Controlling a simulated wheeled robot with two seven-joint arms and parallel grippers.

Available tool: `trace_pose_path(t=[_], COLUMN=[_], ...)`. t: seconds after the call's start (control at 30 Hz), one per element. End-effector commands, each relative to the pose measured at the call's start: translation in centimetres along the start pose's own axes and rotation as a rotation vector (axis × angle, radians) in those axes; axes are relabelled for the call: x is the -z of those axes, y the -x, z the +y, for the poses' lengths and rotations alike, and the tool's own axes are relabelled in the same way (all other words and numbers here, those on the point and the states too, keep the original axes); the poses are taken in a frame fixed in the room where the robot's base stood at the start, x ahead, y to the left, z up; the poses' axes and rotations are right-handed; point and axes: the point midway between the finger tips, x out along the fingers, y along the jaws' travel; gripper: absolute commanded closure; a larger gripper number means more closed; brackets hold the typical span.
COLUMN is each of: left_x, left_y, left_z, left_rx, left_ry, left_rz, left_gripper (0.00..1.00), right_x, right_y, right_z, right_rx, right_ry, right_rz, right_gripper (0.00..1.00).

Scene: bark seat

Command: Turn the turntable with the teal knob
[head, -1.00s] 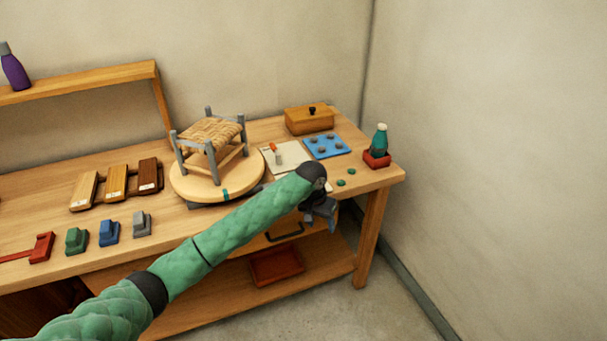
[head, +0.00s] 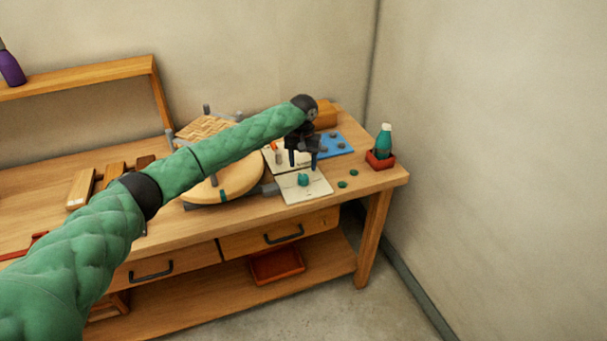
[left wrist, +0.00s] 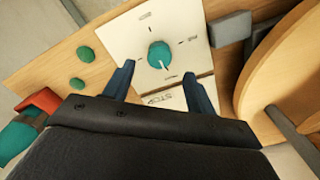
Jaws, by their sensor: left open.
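The teal knob (head: 303,180) stands on a white marked panel (head: 312,191) at the front right of the bench. In the left wrist view the knob (left wrist: 159,54) shows between and beyond the fingertips. The round wooden turntable (head: 236,183) is left of the panel, with a teal mark on its rim and a woven-seat stool (head: 205,128) on top, partly hidden by my left arm. My left gripper (head: 303,163) is open and empty, pointing down above the panel, apart from the knob. My right gripper is in neither current view.
A blue tray (head: 335,145) with dark round pieces lies behind the panel. A teal bottle (head: 384,140) stands in a red holder (head: 381,160) at the right. Green discs (head: 342,184) lie right of the panel. A wall closes off the right side.

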Motion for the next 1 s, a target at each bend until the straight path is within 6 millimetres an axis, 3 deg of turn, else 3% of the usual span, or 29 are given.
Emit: trace_pose_path(t=[0.4, 0.83, 1.0], left_x=[0.0, 0.0, 0.0], left_y=[-5.1, -6.1, -6.1], left_z=[0.0, 0.0, 0.0], left_rx=[0.000, 0.000, 0.000], left_ry=[0.000, -0.001, -0.001], left_rz=[0.000, 0.001, 0.001], left_gripper=[0.44, 0.44, 0.75], right_x=[-2.4, -2.8, -2.8], right_y=[-3.1, -3.7, -3.7], right_z=[1.9, 2.2, 2.3], right_rx=[-0.022, -0.025, -0.025], right_ry=[0.014, 0.016, 0.016], right_rz=[0.023, 0.028, 0.028], right_gripper=[0.64, 0.64, 0.64])
